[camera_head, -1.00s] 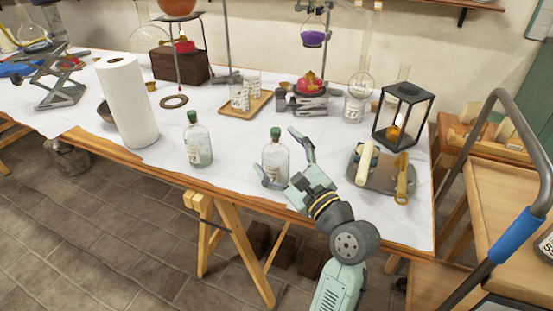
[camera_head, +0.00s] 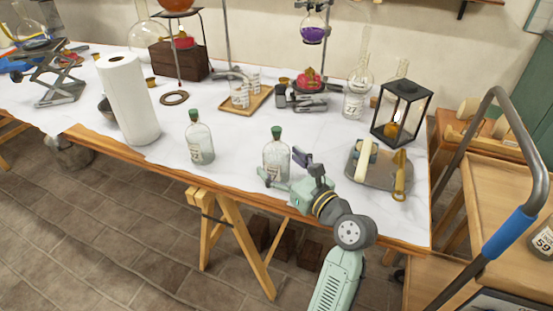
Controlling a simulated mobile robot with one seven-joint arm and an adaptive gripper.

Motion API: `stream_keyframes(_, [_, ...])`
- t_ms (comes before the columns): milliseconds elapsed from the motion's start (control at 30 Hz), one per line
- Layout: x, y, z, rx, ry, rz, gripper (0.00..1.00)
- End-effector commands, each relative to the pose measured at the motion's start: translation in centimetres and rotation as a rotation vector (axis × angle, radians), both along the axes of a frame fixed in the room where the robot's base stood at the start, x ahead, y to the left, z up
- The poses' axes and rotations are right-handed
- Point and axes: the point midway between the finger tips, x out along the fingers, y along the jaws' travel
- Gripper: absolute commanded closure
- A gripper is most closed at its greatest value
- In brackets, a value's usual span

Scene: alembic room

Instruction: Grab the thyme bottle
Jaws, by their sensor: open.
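Two clear glass bottles with green stoppers stand upright near the front edge of the white-topped table (camera_head: 232,172). One is the left bottle (camera_head: 200,146), the other the right bottle (camera_head: 276,160). Their labels are too small to read, so I cannot tell which is thyme. My gripper (camera_head: 282,166) is open at the right bottle, coming from the front right. One finger shows in front of the bottle's lower part and the other just to its right. I cannot tell whether either finger touches it. The left bottle is clear of my gripper.
A paper towel roll (camera_head: 129,103) stands left of the bottles. To the right are a grey board (camera_head: 375,179) with a pale cylinder and brass tool, and a black lantern (camera_head: 402,114). A wooden tray (camera_head: 257,102) with small jars lies behind. A cart handle (camera_head: 527,151) rises at far right.

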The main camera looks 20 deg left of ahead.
Motion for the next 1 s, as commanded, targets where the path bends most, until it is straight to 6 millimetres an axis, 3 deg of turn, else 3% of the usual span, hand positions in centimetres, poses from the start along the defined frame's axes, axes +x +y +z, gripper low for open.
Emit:
stream_keyframes(133, [1.0,1.6,0.1,0.002,0.001,0.002,0.21])
stream_keyframes(400, [1.2,1.8,0.0,0.0,0.0,-0.001,0.21])
stream_keyframes(1000, [1.2,1.8,0.0,0.0,0.0,-0.001,0.6])
